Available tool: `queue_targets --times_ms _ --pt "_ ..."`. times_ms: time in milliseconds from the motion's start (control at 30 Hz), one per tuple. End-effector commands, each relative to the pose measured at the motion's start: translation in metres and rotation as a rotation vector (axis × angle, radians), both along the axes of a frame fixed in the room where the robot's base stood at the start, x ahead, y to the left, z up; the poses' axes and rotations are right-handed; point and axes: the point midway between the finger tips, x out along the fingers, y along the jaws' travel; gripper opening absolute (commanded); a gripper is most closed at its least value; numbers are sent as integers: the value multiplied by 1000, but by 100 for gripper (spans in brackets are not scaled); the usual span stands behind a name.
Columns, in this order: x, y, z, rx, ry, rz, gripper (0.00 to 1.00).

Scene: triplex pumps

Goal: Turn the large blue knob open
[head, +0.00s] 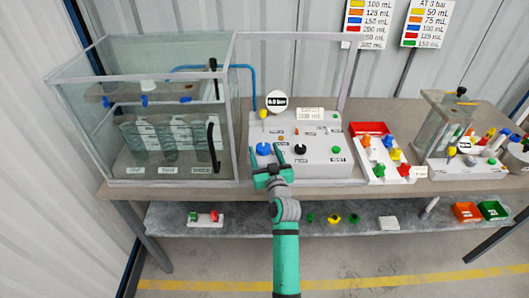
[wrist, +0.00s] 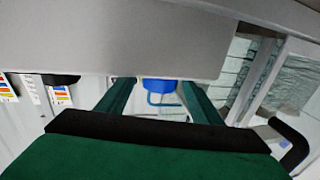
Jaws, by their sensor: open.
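The large blue knob (head: 263,149) sits at the left of the front row on the white control panel (head: 318,158). My gripper (head: 266,158) is just in front of it in the head view, its green fingers spread apart with nothing held. In the wrist view a blue knob-like part (wrist: 158,86) shows between the two open fingertips (wrist: 155,84), beyond them, below the grey panel edge. Whether either finger touches it cannot be told.
A black knob (head: 300,149) stands to the right of the blue knob, close to the right finger. A yellow knob (head: 263,114) is behind. A glass tank (head: 150,120) with a black handle stands close at the left. A red bin (head: 370,129) is at the right.

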Motion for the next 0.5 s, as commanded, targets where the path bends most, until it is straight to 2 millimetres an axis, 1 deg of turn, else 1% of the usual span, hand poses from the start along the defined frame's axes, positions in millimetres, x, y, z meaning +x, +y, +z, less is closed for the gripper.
queue_targets --times_ms 33,67,100,167,200,500 --pt "0 0 0 0 0 0 60" --pt "0 0 0 0 0 0 53" --pt "0 0 0 0 0 0 43" --pt "0 0 0 0 0 0 29" --pt "0 0 0 0 0 0 19" --pt "-1 2 0 2 0 -8 19"
